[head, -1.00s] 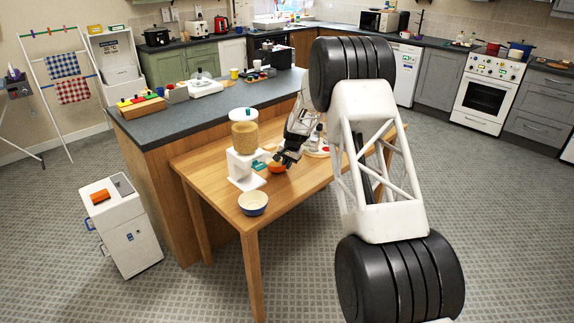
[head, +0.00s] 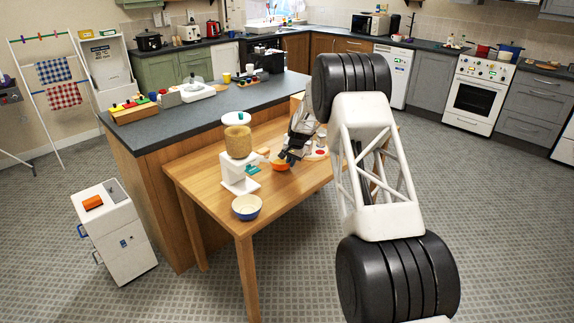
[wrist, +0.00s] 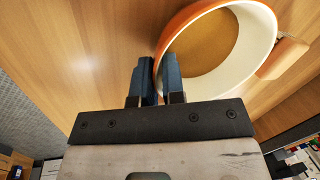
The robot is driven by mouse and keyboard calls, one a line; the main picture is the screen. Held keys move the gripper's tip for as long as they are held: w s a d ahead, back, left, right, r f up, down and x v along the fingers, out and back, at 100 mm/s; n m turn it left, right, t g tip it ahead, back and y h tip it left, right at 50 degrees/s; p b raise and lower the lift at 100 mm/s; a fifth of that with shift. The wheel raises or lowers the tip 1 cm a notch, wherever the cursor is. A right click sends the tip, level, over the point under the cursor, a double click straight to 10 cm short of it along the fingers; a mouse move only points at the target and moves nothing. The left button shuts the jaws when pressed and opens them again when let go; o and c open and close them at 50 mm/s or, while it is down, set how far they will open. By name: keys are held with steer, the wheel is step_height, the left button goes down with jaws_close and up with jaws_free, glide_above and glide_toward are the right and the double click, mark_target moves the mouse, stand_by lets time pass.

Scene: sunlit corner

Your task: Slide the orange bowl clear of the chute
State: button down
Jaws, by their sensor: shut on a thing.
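The orange bowl (head: 282,167) stands on the wooden table, to the right of the dispenser. In the wrist view the bowl (wrist: 183,38) shows an orange outside, a pale inside and a brown surface within. My gripper (head: 287,159) is shut on the near left part of its wall; the fingers (wrist: 156,78) show close together at the rim. The dispenser has a white stand (head: 239,175), a jar of tan contents (head: 238,142) and a teal part (head: 252,169). I cannot clearly make out the chute. A tan block (wrist: 284,58) appears beside the bowl's right rim.
A blue bowl (head: 246,208) with a pale inside stands near the table's front edge. Small items, one red (head: 320,153), lie right of my gripper. The wooden table (head: 212,180) is bare left of the dispenser. The grey counter (head: 200,115) rises behind.

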steer(key=shift+w+d+f, duration=0.1)
steer(key=shift+w+d, duration=0.8)
steer(key=shift+d, duration=0.05)
steer(key=c, duration=1.1)
jaws_free()
steer(key=shift+r, duration=0.2)
steer(key=v, duration=0.7)
steer(key=shift+r, duration=0.25)
steer(key=shift+s, duration=0.1)
